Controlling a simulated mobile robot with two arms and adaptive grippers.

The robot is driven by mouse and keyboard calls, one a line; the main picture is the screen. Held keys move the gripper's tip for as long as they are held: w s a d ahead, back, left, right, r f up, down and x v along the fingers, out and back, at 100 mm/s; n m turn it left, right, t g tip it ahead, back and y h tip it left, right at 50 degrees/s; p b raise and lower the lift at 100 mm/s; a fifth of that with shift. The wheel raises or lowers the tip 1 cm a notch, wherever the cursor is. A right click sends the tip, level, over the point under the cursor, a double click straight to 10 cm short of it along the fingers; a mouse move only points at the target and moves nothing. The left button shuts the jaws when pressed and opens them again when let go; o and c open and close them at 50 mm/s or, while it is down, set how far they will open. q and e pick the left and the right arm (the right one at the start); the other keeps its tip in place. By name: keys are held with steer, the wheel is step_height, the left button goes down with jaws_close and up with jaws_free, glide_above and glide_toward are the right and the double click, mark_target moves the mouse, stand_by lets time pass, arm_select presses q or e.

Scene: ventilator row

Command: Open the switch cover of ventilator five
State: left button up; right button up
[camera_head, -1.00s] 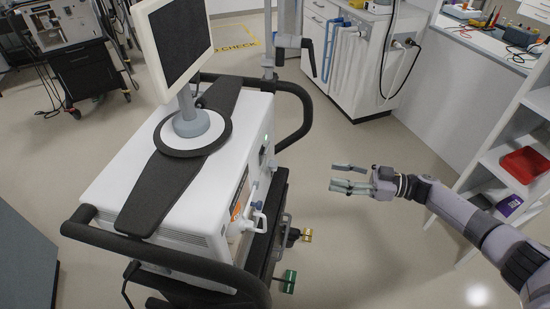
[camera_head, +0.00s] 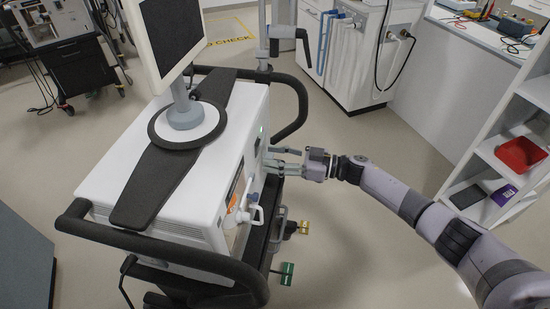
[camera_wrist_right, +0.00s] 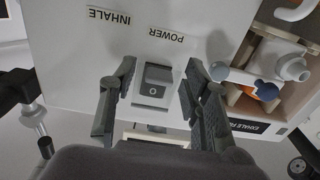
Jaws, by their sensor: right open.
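The ventilator (camera_head: 100,192) is a white box on a dark cart, with a monitor on top; no number on it is readable. In the right wrist view its front panel (camera_wrist_right: 80,65) carries a POWER label, upside down, beside a grey switch housing (camera_wrist_right: 157,82) with a dark square face and a round symbol. I cannot tell the cover from the switch there. My right gripper (camera_head: 276,162) is open at the ventilator's right side. Its fingers (camera_wrist_right: 160,72) are on either side of the switch housing, with nothing visibly held. My left gripper is not in view.
White tube ports (camera_head: 250,208) stick out below the gripper in the head view. A black handle rail (camera_head: 165,250) runs around the cart. Shelves with a red bin (camera_head: 521,154) stand at the right. Open floor (camera_head: 370,270) lies between.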

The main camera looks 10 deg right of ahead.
jaws_close()
stand_by(0.6)
